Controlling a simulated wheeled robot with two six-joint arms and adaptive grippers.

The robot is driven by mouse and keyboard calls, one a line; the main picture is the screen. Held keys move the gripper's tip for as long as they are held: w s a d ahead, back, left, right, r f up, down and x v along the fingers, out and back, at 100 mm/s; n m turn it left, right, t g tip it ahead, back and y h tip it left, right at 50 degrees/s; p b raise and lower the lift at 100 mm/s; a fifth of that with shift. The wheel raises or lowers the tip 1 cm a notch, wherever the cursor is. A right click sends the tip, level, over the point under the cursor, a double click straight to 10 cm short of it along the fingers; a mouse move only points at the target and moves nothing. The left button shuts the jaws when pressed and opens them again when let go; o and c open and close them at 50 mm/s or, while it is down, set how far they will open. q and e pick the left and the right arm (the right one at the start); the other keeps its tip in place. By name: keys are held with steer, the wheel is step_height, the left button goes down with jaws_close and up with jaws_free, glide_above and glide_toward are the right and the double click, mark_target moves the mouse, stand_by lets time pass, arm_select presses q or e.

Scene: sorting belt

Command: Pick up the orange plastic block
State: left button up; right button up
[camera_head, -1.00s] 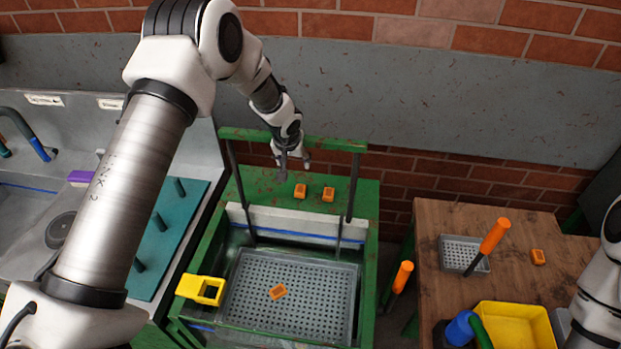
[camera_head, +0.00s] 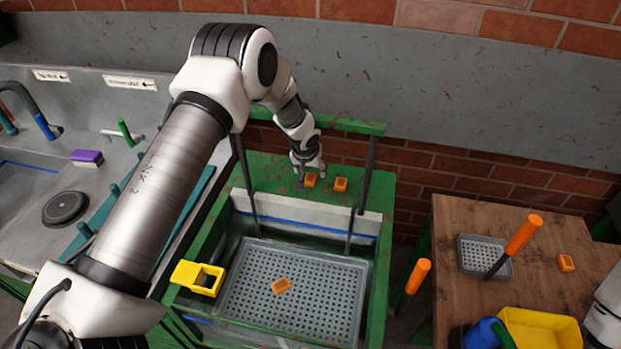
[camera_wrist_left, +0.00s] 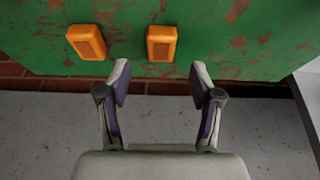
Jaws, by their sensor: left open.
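Two orange plastic blocks, one at left (camera_head: 310,180) and one at right (camera_head: 340,184), lie on the green ledge (camera_head: 270,172) behind the tray. My left gripper (camera_head: 304,172) is close to the left one, at its wall side. In the left wrist view, my open left gripper (camera_wrist_left: 161,74) has one block (camera_wrist_left: 161,43) just ahead, lined up with the gap between its fingers. The other block (camera_wrist_left: 87,41) is off to the left. Nothing is between the fingers. Another orange block (camera_head: 281,286) lies in the grey perforated tray (camera_head: 345,300). My right gripper is out of view.
A green frame with posts (camera_head: 365,180) stands around the ledge. A yellow holder (camera_head: 198,278) is at the tray's left. The wooden table (camera_head: 450,225) at right holds a small grey tray, a yellow bin (camera_head: 540,325) and another orange block (camera_head: 566,263).

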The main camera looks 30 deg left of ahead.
mark_target(311, 177)
arm_select(q)
steer(key=p+x, duration=0.1)
steer(key=x, duration=0.3)
steer(key=shift+f+p, duration=0.1)
steer(key=shift+p, duration=0.2)
steer(key=shift+w+f, duration=0.1)
steer(key=shift+f, duration=0.1)
steer(key=shift+r, duration=0.1)
steer(key=shift+c, duration=1.4)
steer(key=c, duration=0.9)
steer(key=shift+c, duration=0.2)
